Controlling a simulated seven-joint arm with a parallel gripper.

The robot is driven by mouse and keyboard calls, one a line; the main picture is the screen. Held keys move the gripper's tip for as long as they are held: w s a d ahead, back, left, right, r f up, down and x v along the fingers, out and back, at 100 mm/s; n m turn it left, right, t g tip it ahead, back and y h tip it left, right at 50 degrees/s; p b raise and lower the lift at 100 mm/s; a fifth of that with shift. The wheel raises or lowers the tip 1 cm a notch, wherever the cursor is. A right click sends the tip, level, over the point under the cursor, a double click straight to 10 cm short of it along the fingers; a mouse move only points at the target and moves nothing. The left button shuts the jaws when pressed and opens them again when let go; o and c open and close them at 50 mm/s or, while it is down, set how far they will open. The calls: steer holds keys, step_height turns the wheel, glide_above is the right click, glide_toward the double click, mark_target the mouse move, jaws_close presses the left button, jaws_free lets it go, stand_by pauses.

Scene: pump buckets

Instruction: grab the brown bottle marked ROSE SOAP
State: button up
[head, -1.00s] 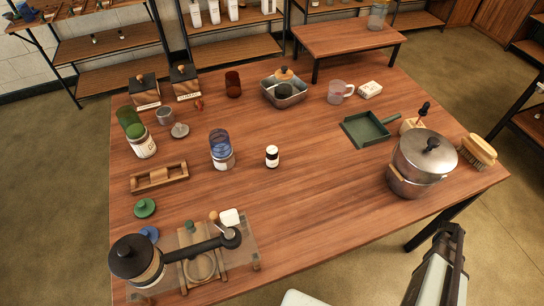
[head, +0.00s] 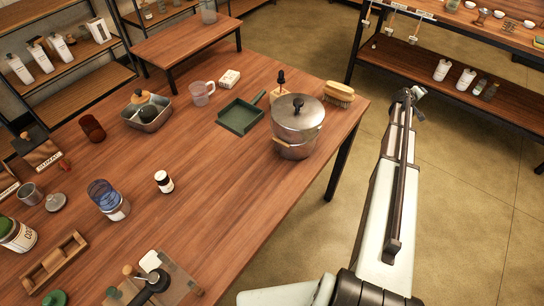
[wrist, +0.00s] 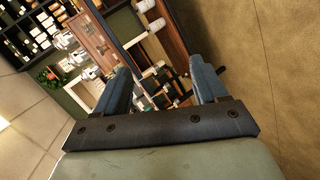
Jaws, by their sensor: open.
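No label reading ROSE SOAP is legible in any view. A small dark bottle with a white label (head: 163,181) stands upright on the table; its lettering is too small to read. On the right-hand shelf rack stand white bottles (head: 465,79) and smaller dark greenish bottles (head: 491,90), also unreadable. My gripper (wrist: 162,88) shows in the wrist view with its two blue-grey fingers wide apart and nothing between them. In the head view my arm reaches up at the right, over the floor between table and rack, clear of all bottles.
A shelf rack (head: 450,75) stands at upper right. Open floor (head: 470,190) lies below it.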

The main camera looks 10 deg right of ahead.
steer(key=w+a+r+n+t+y, duration=0.1)
steer(key=w+a+r, duration=0.4)
steer(key=a, duration=0.6)
steer(key=w+a+r+n, duration=0.1)
steer(key=w+a+r, duration=0.45)
steer(key=a, duration=0.65)
steer(key=w+a+r+t+y, duration=0.1)
steer(key=w+a+r, duration=0.4)
steer(key=a, duration=0.6)
steer(key=s+a+r+n+y, duration=0.15)
steer(key=a+r, duration=0.35)
steer(key=a, duration=0.7)
steer(key=s+a+r+n+y, duration=0.1)
steer(key=s+a+r, duration=0.3)
steer(key=a, duration=0.9)
steer(key=s+a+r+n+y, duration=0.1)
steer(key=a+r, duration=0.4)
steer(key=a, duration=0.7)
steer(key=s+a+r, duration=0.2)
steer(key=s+a, duration=0.2)
steer(key=a, duration=0.4)
steer(key=n+g+y, duration=0.4)
steer(key=g+y, duration=0.1)
steer(key=g, duration=0.4)
glide_above(161, 176)
step_height(161, 176, down, 12)
steer(key=shift+s+f, duration=0.1)
steer(key=shift+f, duration=3.8)
